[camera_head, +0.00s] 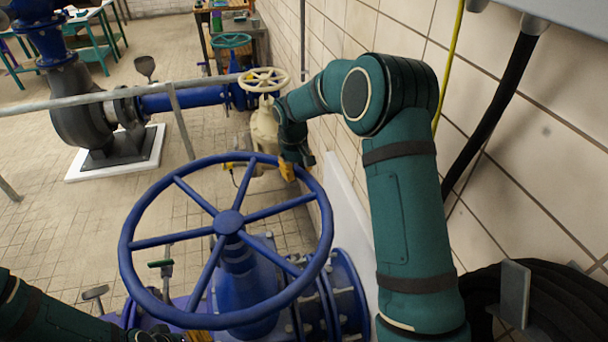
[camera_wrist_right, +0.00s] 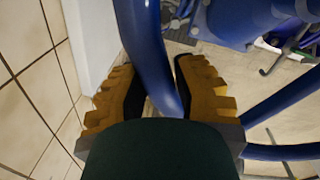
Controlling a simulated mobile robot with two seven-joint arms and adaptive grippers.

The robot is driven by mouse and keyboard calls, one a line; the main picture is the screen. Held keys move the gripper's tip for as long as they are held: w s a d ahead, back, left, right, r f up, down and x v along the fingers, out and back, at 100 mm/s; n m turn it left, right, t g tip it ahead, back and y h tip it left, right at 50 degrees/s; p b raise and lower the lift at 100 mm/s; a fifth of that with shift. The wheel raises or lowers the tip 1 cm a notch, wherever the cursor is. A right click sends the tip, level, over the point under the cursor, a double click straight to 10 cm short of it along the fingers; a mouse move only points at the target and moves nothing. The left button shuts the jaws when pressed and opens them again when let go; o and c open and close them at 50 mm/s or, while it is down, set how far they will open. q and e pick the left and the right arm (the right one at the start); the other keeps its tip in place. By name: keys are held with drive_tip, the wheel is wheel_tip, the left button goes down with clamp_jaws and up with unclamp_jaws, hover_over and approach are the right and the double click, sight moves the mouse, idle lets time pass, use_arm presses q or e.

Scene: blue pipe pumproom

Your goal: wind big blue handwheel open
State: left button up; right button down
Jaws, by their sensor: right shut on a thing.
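The big blue handwheel (camera_head: 229,222) has several spokes and fills the middle of the head view, above blue pipework. My right gripper (camera_head: 289,172) is at the far right part of its rim, with the arm coming down along the wall. In the right wrist view, the yellow-brown fingers (camera_wrist_right: 160,95) stand on either side of the blue rim (camera_wrist_right: 150,55), shut on it. My left arm enters at the bottom left. A bit of my left gripper (camera_head: 190,336) shows under the near rim at the bottom edge, mostly hidden and cut off.
A tiled wall (camera_head: 480,110) runs close along the right. Behind the wheel are a cream valve with a pale handwheel (camera_head: 263,80) and a smaller green handwheel (camera_head: 231,41). A grey rail (camera_head: 90,97) crosses at left. A dark coiled hose (camera_head: 555,305) lies lower right.

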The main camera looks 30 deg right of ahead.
drive_tip(key=shift+w+a+n+p, duration=0.2)
drive_tip(key=shift+w+a+n, duration=0.25)
drive_tip(key=shift+w, duration=0.35)
drive_tip(key=shift+w+a+n+p, duration=0.3)
drive_tip(key=shift+w+n, duration=0.1)
drive_tip(key=shift+w, duration=0.4)
drive_tip(key=shift+w+a+n+p, duration=0.15)
drive_tip(key=shift+w+a+n, duration=0.3)
drive_tip(key=shift+w, duration=0.35)
drive_tip(key=c, duration=0.7)
unclamp_jaws()
drive_tip(key=r, duration=1.2)
drive_tip(key=shift+s+a, duration=0.15)
drive_tip(key=shift+a, duration=0.2)
